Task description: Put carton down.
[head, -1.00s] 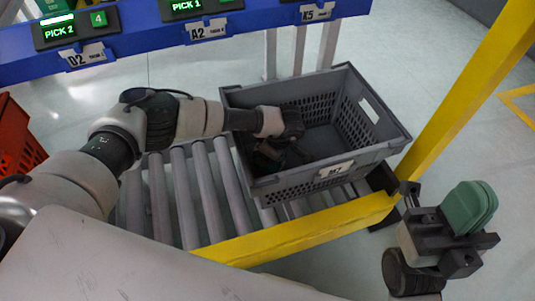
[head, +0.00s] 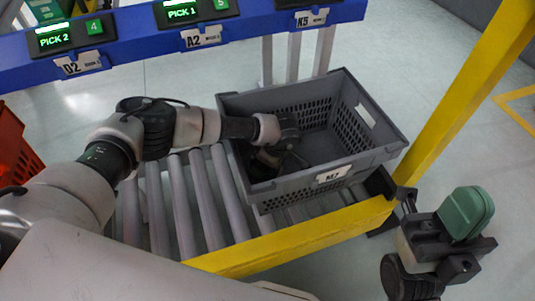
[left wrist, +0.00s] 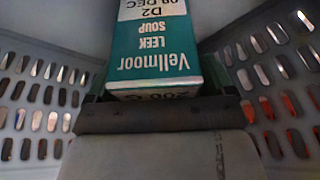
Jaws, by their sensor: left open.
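A teal and white carton (left wrist: 160,50), labelled Vellmoor Leek Soup, shows in the left wrist view, upside down in the picture. It is in front of my left gripper (left wrist: 155,92), with green finger parts at both sides of its near end. The left gripper is open and down inside the grey tote (head: 378,158). In the head view my left gripper (head: 272,158) is dark and shaded, and I cannot make out the carton there. My right gripper (head: 464,214) has green fingers and is outside the tote at the lower right; its opening cannot be judged.
The tote, tagged M7, stands on a roller conveyor (head: 181,205) with a yellow rail (head: 290,236). A yellow post (head: 470,90) rises between the tote and the right. A blue beam (head: 130,40) with pick displays crosses behind. An orange tote (head: 18,150) is at the left edge.

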